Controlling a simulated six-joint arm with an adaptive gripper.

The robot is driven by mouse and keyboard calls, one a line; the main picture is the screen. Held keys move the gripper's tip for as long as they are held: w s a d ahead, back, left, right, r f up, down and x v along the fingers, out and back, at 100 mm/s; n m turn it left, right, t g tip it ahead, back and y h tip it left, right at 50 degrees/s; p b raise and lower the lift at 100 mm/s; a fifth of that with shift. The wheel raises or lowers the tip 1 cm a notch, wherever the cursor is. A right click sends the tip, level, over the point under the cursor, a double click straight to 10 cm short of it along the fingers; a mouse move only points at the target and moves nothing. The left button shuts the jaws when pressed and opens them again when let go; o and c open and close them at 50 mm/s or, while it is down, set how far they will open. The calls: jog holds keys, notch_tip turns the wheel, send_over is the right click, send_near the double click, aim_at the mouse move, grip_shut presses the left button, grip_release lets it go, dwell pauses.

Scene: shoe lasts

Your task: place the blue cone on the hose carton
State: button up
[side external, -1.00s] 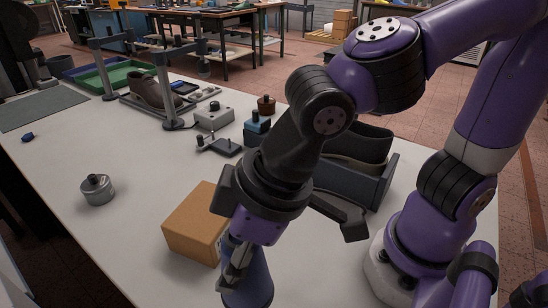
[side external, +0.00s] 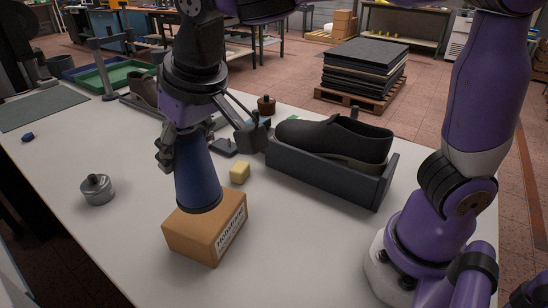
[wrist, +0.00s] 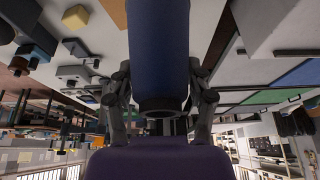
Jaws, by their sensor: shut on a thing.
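The blue cone (side external: 197,180) is upright with its wide end down, directly over the hose carton in the side external view. It also fills the upper middle of the wrist view (wrist: 158,45). My gripper (side external: 178,142) is shut on its narrow top, with a finger on either side in the wrist view (wrist: 158,95). The hose carton (side external: 215,236) is a brown cardboard box with printing on its side. The cone's lower rim overlaps the carton's top in the picture; I cannot tell whether they touch.
A dark bin holding a black shoe (side external: 335,139) stands right of the carton. A yellow block (side external: 240,172) lies just behind the carton. A grey metal weight (side external: 97,189) stands at the left. The table front is clear.

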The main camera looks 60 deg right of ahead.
jog(key=shift+w+d+f, duration=0.45)
jog(key=shift+w+f, duration=0.15)
jog(key=shift+f, duration=0.55)
jog(key=shift+w+d+f, duration=0.5)
jog(key=shift+w+f, duration=0.05)
jog(key=shift+f, duration=0.55)
jog(key=shift+w+d+f, duration=0.45)
jog(key=shift+w+f, duration=0.15)
jog(key=shift+f, duration=0.55)
jog(key=o, duration=1.3)
jog(key=shift+f, duration=0.15)
